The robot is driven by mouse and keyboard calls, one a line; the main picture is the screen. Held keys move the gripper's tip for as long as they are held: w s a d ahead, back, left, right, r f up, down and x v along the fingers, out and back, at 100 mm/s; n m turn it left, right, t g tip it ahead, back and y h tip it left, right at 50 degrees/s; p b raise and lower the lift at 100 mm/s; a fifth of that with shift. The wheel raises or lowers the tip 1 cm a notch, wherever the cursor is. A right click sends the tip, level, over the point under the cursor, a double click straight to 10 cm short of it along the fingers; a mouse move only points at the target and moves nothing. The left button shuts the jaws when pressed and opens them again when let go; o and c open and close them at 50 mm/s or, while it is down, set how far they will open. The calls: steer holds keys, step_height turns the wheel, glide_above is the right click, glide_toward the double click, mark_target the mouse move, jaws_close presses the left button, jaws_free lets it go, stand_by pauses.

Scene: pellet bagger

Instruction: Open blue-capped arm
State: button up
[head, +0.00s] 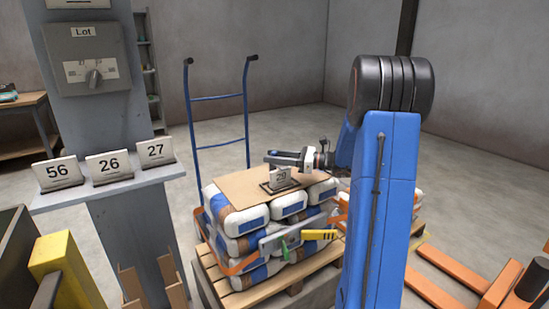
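I cannot pick out a blue-capped arm in the head view. A grey bar (268,243) with a green lever (285,250) and a yellow end piece (318,234) lies across the front of the stacked bags. My gripper (272,158) is above the cardboard sheet on the stack, right behind and above a card marked 29 (281,177). I cannot tell whether its fingers touch the card or how far apart they are. My blue arm hides the right part of the stack.
White and blue bags (246,221) stand on a wooden pallet (240,299). A blue hand truck (247,115) is behind. Left, a grey column holds a Lot switch box (87,60) and a shelf (105,193) with cards 56, 26 and 27. Orange forks (440,291) lie at right.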

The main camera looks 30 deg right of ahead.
steer(key=shift+c, duration=0.6)
jaws_close()
